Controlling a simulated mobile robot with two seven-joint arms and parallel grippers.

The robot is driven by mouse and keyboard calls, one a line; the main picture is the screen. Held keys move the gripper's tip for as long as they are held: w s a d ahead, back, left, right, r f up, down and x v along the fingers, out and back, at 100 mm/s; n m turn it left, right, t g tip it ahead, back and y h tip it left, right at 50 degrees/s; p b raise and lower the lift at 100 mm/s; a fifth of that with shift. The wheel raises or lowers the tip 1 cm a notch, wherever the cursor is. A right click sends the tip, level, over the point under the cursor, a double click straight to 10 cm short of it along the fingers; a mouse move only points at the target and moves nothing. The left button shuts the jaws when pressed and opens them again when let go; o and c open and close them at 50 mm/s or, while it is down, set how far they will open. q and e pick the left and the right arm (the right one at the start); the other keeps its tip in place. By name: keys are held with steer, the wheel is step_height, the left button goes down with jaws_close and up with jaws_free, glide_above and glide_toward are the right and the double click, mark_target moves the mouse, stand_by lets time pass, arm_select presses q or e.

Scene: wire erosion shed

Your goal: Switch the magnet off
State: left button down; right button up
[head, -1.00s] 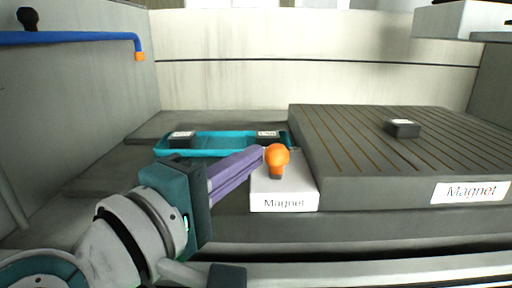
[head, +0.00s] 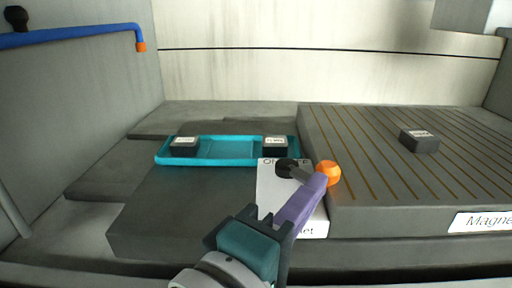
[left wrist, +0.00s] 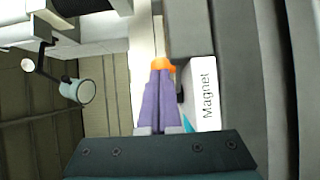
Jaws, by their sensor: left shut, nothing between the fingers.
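The white magnet switch box (head: 266,190) stands against the left side of the grooved magnet table (head: 350,215). Its lever has a dark pivot (head: 285,168) and an orange ball (head: 328,172) at its end. The lever points right, with the ball at the magnet table's edge. Lettering at the box's back edge is mostly hidden. My left gripper (head: 318,181) is shut and empty, its purple fingertips against or very near the ball. In the left wrist view the ball (left wrist: 166,64) shows at the fingertips, beside the box (left wrist: 203,100) marked Magnet. My right gripper is not in view.
A teal tray (head: 229,138) with two dark labelled blocks lies behind and left of the box. Another dark block (head: 419,140) sits on the magnet table. A blue pipe with an orange tip (head: 141,46) juts from the left wall.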

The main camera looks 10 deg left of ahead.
arm_select(q)
steer(key=shift+d, duration=0.1)
steer(key=shift+s, duration=0.1)
stand_by(0.4)
steer(key=v, duration=1)
steer(key=shift+p, duration=0.35)
